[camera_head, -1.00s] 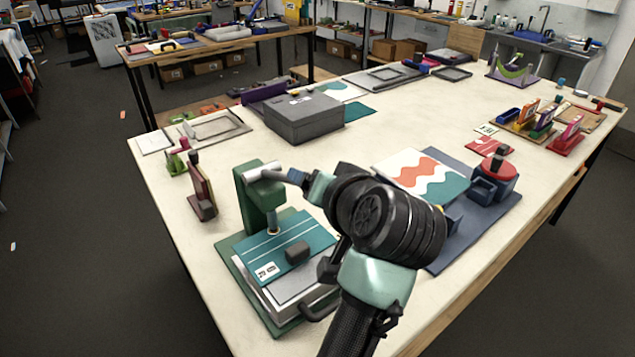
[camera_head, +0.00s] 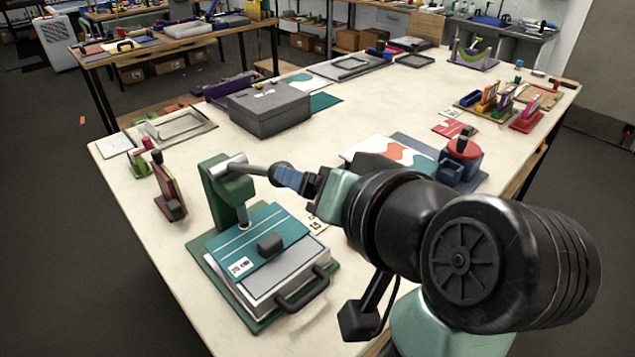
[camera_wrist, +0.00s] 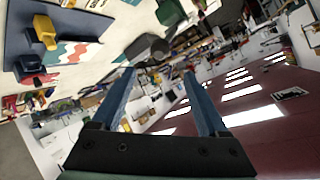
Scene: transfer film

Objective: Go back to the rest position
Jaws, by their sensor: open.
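My gripper (camera_head: 290,178) has blue fingers and points left in the head view, close to the end of the grey lever (camera_head: 256,171) of the green press (camera_head: 222,195). In the wrist view my gripper (camera_wrist: 159,72) is open, with nothing between its fingers. Under the press, a teal plate (camera_head: 262,227) with a dark knob (camera_head: 270,246) lies over a grey tray-like block (camera_head: 290,262) with a black handle (camera_head: 305,291).
Left of the press stands a red-brown upright block (camera_head: 167,183). Behind are a grey box (camera_head: 270,110) and frames. A wavy-patterned sheet (camera_head: 372,147) and a blue fixture with a red top (camera_head: 463,149) lie behind my arm. The table's (camera_head: 340,120) middle is partly clear.

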